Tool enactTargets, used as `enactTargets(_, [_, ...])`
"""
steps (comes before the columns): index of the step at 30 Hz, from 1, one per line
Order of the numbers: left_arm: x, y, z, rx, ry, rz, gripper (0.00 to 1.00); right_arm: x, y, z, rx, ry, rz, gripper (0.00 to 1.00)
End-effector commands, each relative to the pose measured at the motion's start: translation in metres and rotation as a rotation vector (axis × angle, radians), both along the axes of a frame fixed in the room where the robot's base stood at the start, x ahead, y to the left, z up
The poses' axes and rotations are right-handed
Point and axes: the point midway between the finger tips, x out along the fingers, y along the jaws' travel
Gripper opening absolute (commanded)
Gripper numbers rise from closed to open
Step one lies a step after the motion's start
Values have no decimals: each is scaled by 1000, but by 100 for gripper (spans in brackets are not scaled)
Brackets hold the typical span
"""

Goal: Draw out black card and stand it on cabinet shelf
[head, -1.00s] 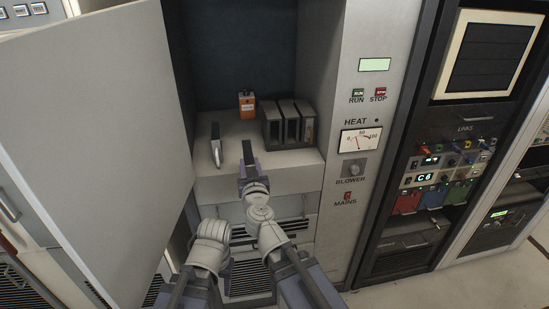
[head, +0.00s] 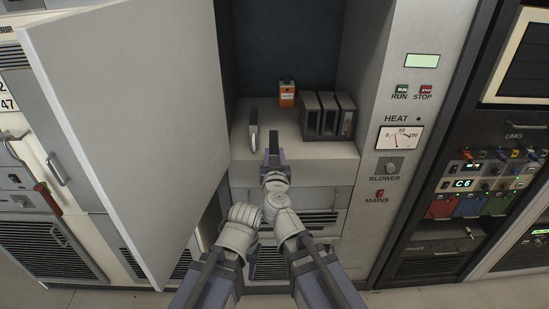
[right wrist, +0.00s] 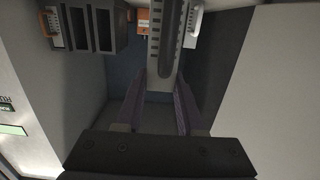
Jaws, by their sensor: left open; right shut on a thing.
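My right gripper (head: 272,163) is shut on a dark, upright card (head: 273,143) at the front of the cabinet shelf (head: 300,150). In the right wrist view the held card (right wrist: 165,45) shows a grey edge with dark slots between my purple fingers (right wrist: 158,100). I cannot tell whether its foot touches the shelf. A pale card (head: 253,130) with a handle stands farther back, to the left, apart from it. My left gripper (head: 243,213) is lower, in front of the cabinet and below shelf height; its fingers are hard to make out and it holds nothing visible.
A black rack (head: 328,112) with several upright slots stands on the shelf's right side. An orange box (head: 287,93) stands behind. The open cabinet door (head: 125,110) is at the left. The meter panel (head: 400,140) borders the right.

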Motion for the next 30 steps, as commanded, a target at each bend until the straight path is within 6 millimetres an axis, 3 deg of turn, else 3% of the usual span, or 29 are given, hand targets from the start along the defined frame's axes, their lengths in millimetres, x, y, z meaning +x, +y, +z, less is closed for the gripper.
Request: enactTargets(30, [0, 0, 0, 0, 0, 0, 50, 80, -2, 0, 0, 0, 1, 0])
